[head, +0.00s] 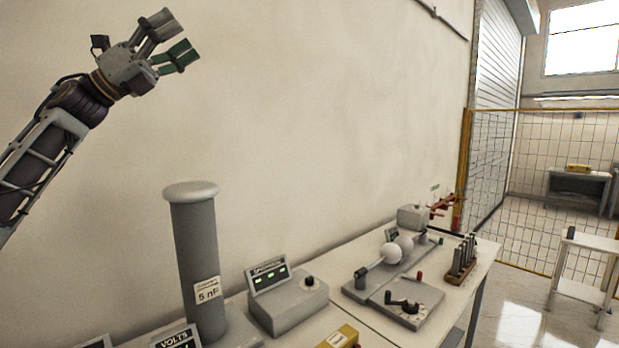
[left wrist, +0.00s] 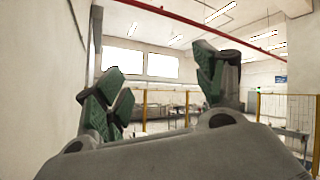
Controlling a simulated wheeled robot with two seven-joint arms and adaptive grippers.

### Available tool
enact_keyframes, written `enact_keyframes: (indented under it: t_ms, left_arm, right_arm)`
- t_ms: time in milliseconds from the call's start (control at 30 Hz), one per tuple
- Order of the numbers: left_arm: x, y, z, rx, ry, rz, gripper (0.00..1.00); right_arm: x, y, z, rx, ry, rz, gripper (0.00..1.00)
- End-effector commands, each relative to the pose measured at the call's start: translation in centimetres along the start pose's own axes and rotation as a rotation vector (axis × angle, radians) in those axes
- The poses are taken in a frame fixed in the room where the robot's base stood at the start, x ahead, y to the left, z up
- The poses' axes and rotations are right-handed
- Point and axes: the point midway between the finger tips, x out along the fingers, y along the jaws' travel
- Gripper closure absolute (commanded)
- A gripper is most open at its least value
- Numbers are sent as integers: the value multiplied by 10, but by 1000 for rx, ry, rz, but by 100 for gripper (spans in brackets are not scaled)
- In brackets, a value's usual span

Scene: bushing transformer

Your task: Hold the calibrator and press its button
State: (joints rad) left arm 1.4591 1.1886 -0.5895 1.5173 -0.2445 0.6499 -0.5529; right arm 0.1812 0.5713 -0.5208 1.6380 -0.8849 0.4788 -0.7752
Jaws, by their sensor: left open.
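My left gripper (head: 178,38) is raised high at the upper left of the head view, in front of the wall and well above the table. Its fingers, with green pads, are spread and empty. In the left wrist view the open fingers (left wrist: 160,88) have only the distant room between them. A yellow box (head: 340,338) lies at the bottom edge of the head view on the table, partly cut off; it may be the calibrator, but its button cannot be made out clearly. My left gripper is far from it. My right gripper is not in view.
A wire fence (head: 560,200) stands at right. The air around my left gripper is free.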

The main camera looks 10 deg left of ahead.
Motion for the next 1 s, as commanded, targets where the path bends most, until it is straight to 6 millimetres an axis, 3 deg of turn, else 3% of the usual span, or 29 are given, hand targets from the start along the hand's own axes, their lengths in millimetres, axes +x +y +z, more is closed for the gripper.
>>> enact_keyframes:
  t_ms: [100, 1000]
  left_arm:
    - [10, 4, -19, -172, -2, -38, 30]
    - [46, 54, -113, -1491, -87, -232, 30]
  right_arm:
    - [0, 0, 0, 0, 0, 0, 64]
    - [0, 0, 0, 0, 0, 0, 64]
